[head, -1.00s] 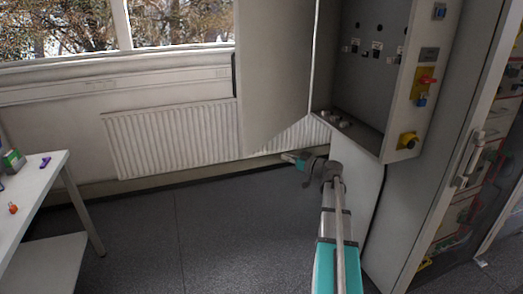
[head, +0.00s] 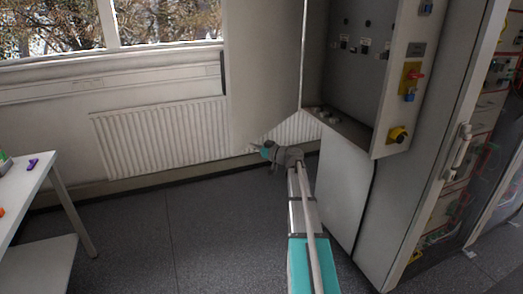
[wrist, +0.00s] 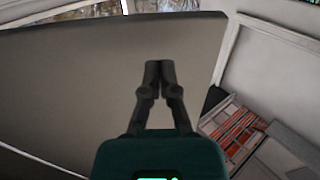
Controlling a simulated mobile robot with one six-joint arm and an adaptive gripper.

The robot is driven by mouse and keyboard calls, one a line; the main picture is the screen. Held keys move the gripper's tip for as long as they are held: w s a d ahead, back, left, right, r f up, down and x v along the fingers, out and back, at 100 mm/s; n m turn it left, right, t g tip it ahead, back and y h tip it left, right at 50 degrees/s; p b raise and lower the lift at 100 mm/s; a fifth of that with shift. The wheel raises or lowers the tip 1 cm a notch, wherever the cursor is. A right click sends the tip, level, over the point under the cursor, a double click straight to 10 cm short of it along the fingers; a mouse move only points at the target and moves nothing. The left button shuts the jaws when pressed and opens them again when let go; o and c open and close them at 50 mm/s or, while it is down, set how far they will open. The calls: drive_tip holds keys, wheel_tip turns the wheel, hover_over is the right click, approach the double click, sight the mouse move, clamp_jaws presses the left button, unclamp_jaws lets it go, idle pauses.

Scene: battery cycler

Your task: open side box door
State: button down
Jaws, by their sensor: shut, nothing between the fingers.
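The side box (head: 362,85) is on the right in the head view, with its front open and its inside showing. Its grey door (head: 265,65) stands swung out to the left of the opening. My gripper (head: 262,151) is at the door's lower edge in the head view, where its fingers are too small to make out. In the wrist view my gripper (wrist: 157,66) is shut and empty, with its fingertips in front of the broad grey door panel (wrist: 70,85). I cannot tell whether the fingertips touch the panel.
A tall cabinet (head: 425,150) with a handle stands right of the side box. A radiator (head: 160,135) runs along the wall under the window. A white table (head: 25,190) is at the left. The grey floor (head: 190,240) between is clear.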

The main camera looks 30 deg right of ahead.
drive_tip(key=shift+x, duration=1.35)
drive_tip(key=shift+w, duration=0.15)
